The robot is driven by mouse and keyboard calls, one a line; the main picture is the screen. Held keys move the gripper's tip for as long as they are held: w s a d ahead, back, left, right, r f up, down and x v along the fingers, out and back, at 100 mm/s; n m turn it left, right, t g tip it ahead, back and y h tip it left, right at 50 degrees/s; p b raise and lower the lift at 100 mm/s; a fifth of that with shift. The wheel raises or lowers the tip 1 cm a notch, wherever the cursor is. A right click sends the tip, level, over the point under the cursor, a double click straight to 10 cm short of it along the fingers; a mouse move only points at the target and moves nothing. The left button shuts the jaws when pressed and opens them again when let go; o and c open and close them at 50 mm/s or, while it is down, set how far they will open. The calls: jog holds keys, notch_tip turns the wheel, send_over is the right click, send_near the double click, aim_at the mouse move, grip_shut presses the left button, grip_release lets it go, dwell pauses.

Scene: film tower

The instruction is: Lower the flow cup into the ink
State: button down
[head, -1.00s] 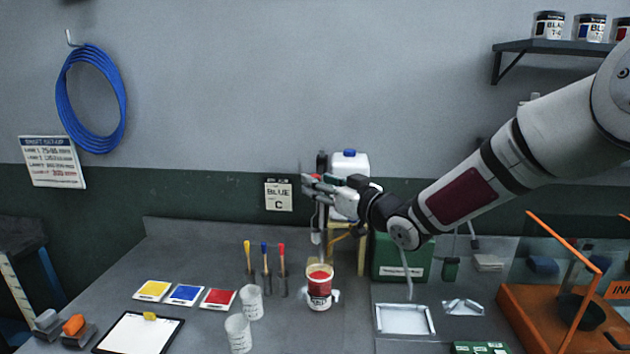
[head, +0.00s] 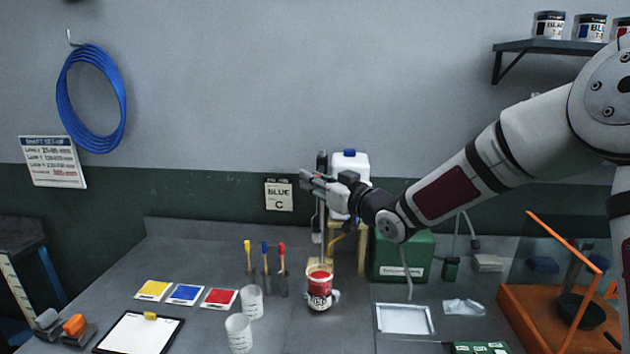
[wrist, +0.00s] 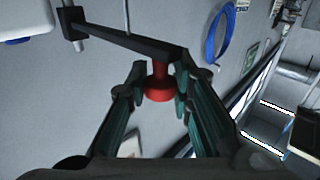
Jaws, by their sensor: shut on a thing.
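The ink can (head: 319,296), white and red with red ink in its open top, stands on the bench below my gripper (head: 312,180). My gripper is shut on a red knob (wrist: 158,91), which shows between the fingers in the wrist view. A dark bar (wrist: 125,36) runs from the knob to a grey rod. In the head view, thin upright rods (head: 321,225) lead down toward the can's mouth. The flow cup itself cannot be made out now; it may be hidden at or inside the can.
Two white cups (head: 238,333) and several coloured-handled tools (head: 265,258) stand left of the can. A yellow stand (head: 345,250) with a white jug (head: 350,168) and a green box (head: 403,258) are behind and right. A metal tray (head: 404,319) lies right.

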notch_tip(320, 180, down, 20)
jog(key=b, duration=0.9)
jog(key=shift+f, duration=0.2)
jog(key=shift+s+f, duration=0.1)
jog(key=c, duration=1.4)
grip_release()
jog(key=shift+o, duration=0.2)
jog(key=shift+a, duration=0.1)
jog(key=v, duration=1.2)
